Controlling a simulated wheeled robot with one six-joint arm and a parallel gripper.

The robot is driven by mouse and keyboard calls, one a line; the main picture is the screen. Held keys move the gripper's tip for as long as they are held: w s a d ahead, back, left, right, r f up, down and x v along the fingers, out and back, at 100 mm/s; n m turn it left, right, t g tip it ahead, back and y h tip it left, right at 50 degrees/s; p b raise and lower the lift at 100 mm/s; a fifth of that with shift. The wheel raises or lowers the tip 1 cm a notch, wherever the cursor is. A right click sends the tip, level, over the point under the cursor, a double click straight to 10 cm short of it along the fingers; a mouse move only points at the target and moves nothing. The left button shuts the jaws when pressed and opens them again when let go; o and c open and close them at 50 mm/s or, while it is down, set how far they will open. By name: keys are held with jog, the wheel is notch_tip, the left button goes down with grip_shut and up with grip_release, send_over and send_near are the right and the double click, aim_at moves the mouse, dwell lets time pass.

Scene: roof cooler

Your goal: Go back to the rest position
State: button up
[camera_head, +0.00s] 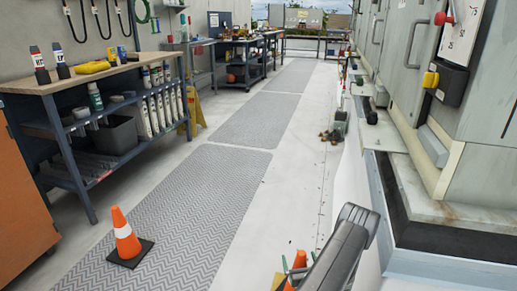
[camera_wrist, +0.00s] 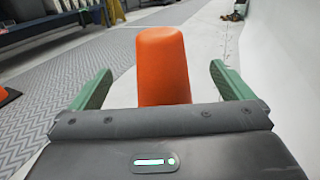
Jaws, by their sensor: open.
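My gripper (camera_wrist: 161,72) shows in the wrist view with its two green fingers spread wide apart. An orange cone-like thing (camera_wrist: 163,65) stands upright in the gap between them, with visible space on both sides. Its lower part is hidden by my gripper body, and I cannot tell how far beyond the fingertips it is. In the head view, my dark arm is at the lower right, and an orange piece (camera_head: 299,261) shows beside it, mostly hidden.
An orange cone (camera_head: 123,234) with a white band stands on the grey mat (camera_head: 185,190) at left. A workbench (camera_head: 115,73) with tools lines the left wall. Grey cabinets (camera_head: 410,60) on a raised base stand at right. The walkway between is mostly clear.

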jog(key=a+r+y+p, duration=0.1)
jog(key=a+r, duration=0.4)
jog(key=r, duration=0.6)
jog(key=a+r+n+y+p, duration=0.1)
jog(key=a+r, duration=0.5)
jog(key=r, duration=0.6)
jog(key=w+a+r+n+y+p, duration=0.1)
jog(key=a+r, duration=0.4)
jog(key=r, duration=0.7)
jog(key=shift+a+g+p, duration=0.15)
jog(key=shift+g+p, duration=0.15)
jog(key=shift+p, duration=0.1)
